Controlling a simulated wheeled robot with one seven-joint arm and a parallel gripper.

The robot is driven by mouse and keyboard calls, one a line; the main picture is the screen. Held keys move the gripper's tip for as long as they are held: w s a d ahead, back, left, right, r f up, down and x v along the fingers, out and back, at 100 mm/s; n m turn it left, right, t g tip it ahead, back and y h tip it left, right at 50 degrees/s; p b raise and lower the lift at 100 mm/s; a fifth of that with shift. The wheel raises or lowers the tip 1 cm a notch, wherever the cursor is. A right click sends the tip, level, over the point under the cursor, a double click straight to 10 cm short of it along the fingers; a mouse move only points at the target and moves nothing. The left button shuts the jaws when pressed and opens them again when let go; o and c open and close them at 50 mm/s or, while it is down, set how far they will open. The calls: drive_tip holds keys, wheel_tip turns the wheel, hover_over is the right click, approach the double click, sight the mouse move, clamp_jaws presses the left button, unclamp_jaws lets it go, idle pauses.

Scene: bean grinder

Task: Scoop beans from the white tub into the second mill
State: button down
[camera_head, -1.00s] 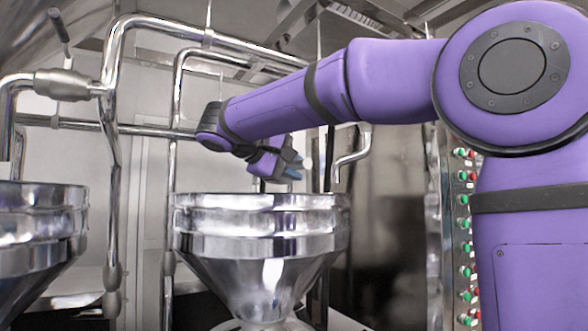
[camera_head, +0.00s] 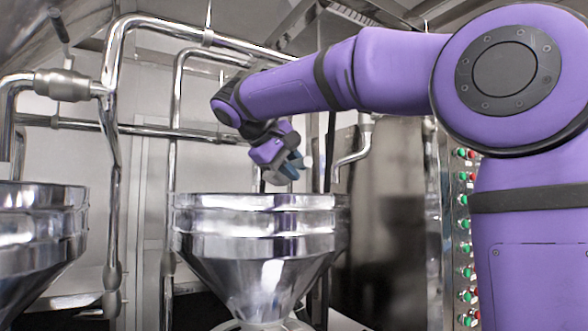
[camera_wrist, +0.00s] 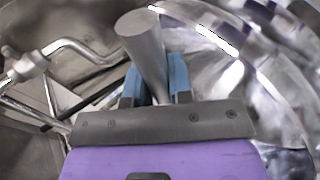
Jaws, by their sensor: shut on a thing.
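My gripper (camera_head: 287,168) hangs just above the open top of a shiny metal mill hopper (camera_head: 262,221) in the middle of the head view. In the wrist view the blue fingertips (camera_wrist: 160,78) are shut on a grey round handle (camera_wrist: 142,40), probably the scoop's. The handle's free end points toward the camera. The scoop's bowl and any beans cannot be made out. The hopper's curved shiny inside (camera_wrist: 245,80) fills the right of the wrist view. A second hopper (camera_head: 38,235) stands at the left edge of the head view. I see no white tub in either view.
Metal pipes (camera_head: 115,150) run upright and across behind and between the hoppers. A bent pipe (camera_head: 352,155) ends right of my gripper. A panel with red and green buttons (camera_head: 465,225) stands at the right, beside my arm.

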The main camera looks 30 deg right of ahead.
drive_tip(key=y, duration=0.6)
drive_tip(key=shift+r+y, duration=0.2)
drive_tip(key=shift+y, duration=0.2)
drive_tip(key=y, duration=0.6)
drive_tip(key=shift+r+m, duration=0.2)
drive_tip(key=shift+m, duration=0.2)
drive_tip(key=s, duration=2)
drive_tip(key=shift+s+a, duration=0.1)
